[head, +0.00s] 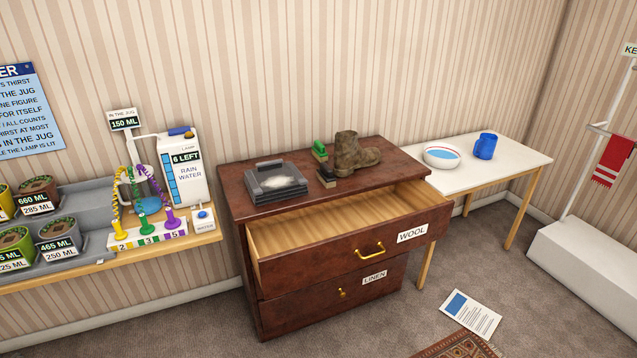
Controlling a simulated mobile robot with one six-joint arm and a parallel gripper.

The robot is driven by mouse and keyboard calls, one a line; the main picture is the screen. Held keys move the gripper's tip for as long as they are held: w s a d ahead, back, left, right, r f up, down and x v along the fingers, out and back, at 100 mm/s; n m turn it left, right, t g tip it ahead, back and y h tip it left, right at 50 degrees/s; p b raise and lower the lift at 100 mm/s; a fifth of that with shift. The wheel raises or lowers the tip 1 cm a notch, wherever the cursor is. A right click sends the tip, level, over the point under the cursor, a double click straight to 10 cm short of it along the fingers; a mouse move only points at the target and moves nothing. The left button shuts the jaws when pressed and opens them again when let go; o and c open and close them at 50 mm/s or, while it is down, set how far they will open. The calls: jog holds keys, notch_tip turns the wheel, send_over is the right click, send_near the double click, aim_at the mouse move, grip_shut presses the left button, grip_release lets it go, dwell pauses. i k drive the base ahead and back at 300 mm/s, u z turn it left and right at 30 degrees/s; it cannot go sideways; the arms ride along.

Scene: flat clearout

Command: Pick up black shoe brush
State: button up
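In the head view, a small dark block that looks like the black shoe brush (327,177) lies on top of the brown dresser (238,197). It sits just left of and in front of a brown boot (356,153). A green-topped brush (320,150) stands just behind it, apart from it. My gripper is not in view.
The dresser's upper drawer, labelled WOOL (335,257), is pulled open and looks empty. A dark grey case (275,182) lies left of the brush. A white table (500,158) at right holds a bowl (442,156) and a blue mug (485,146). A paper (470,313) lies on the floor.

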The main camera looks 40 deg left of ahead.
aim_at(324, 173)
jog(key=z, duration=0.05)
jog(key=k, duration=0.75)
jog(key=u, duration=2.05)
jog(key=i, duration=0.95)
jog(key=u, duration=0.15)
